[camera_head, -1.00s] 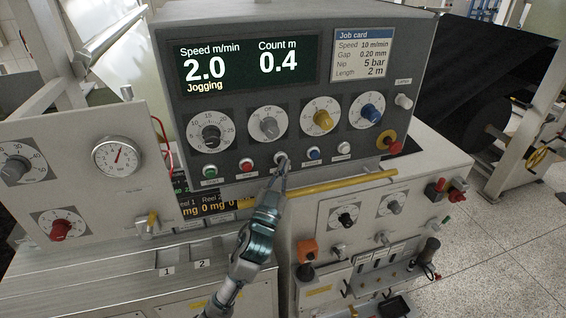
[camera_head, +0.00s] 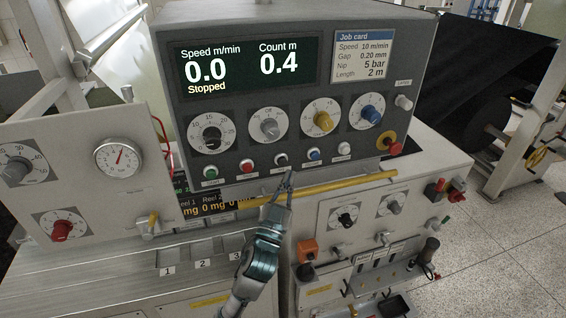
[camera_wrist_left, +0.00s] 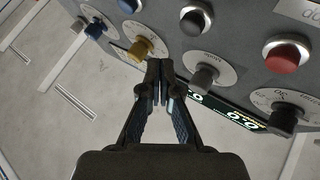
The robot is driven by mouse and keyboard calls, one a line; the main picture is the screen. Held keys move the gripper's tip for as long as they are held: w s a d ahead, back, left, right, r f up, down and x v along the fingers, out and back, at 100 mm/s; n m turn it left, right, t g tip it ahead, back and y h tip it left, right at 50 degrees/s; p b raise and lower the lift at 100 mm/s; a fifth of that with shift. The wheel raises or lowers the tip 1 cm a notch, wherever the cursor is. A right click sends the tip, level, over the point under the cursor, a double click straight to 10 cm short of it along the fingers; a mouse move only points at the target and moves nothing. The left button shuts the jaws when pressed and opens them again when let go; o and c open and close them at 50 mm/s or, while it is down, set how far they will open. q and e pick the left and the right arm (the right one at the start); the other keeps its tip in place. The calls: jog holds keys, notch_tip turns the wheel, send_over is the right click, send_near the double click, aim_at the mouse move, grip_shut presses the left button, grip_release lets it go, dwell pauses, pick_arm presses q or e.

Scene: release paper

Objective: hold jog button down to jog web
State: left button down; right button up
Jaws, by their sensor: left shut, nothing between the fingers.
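The jog button (camera_head: 281,160) is a dark button in a pale ring on the lower edge of the control panel, between a red and a blue button. In the left wrist view the dark button (camera_wrist_left: 194,21) lies beyond my fingertips and is not covered. My left gripper (camera_head: 289,176) is shut and empty, just below the jog button and apart from it. It also shows in the left wrist view (camera_wrist_left: 158,72). The display (camera_head: 245,68) reads 0.0 m/min, "Stopped", count 0.4 m. My right gripper is not in view.
The green button (camera_head: 210,172), red button (camera_head: 246,166) and blue button (camera_head: 313,154) share the row. Several dials sit above. A red stop button (camera_head: 395,147) is at the right. A yellow bar (camera_head: 345,187) runs below the panel.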

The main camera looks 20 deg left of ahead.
pick_arm(q)
jog(key=shift+s+d, duration=0.65)
jog(key=shift+s, duration=0.2)
dwell(1.1)
